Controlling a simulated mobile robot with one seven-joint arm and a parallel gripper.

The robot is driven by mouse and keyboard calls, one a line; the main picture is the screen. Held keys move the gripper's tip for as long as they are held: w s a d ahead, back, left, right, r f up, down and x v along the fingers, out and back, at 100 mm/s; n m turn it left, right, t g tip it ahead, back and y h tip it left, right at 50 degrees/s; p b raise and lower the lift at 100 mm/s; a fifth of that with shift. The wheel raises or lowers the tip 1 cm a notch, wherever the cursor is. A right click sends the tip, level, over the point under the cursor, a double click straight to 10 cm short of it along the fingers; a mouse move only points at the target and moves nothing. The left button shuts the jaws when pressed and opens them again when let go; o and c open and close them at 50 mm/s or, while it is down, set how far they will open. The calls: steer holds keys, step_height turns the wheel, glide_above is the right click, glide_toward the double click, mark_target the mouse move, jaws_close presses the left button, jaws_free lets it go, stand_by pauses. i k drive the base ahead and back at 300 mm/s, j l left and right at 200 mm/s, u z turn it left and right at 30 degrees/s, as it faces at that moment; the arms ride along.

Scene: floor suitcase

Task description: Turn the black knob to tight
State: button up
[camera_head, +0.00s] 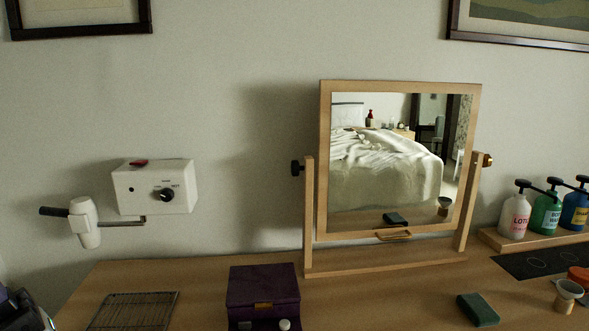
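A black knob (297,168) sits on the outer left side of the tilting mirror's wooden stand (308,215), at the pivot height. Its markings, if any, are too small to read, so I cannot tell its setting. The mirror (400,150) hangs between two posts, and a brass-coloured knob (487,160) is at its right pivot. Another black knob (166,195), a round dial with small labels I cannot read, is on the front of a white wall box (150,185). My gripper is not in view.
A purple box (263,288) and a wire rack (134,311) stand front left on the wooden top. A hairdryer-like device (84,222) hangs left of the white box. A green sponge (477,309), a small cup (567,295) and pump bottles (515,215) are at right.

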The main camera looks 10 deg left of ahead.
mark_target(296, 167)
steer(key=j, duration=0.65)
steer(key=i+j+z, duration=0.1)
steer(key=j+z, duration=0.1)
steer(key=j, duration=0.2)
steer(key=i+j, duration=0.15)
steer(key=i, duration=0.25)
steer(key=l+z, duration=0.05)
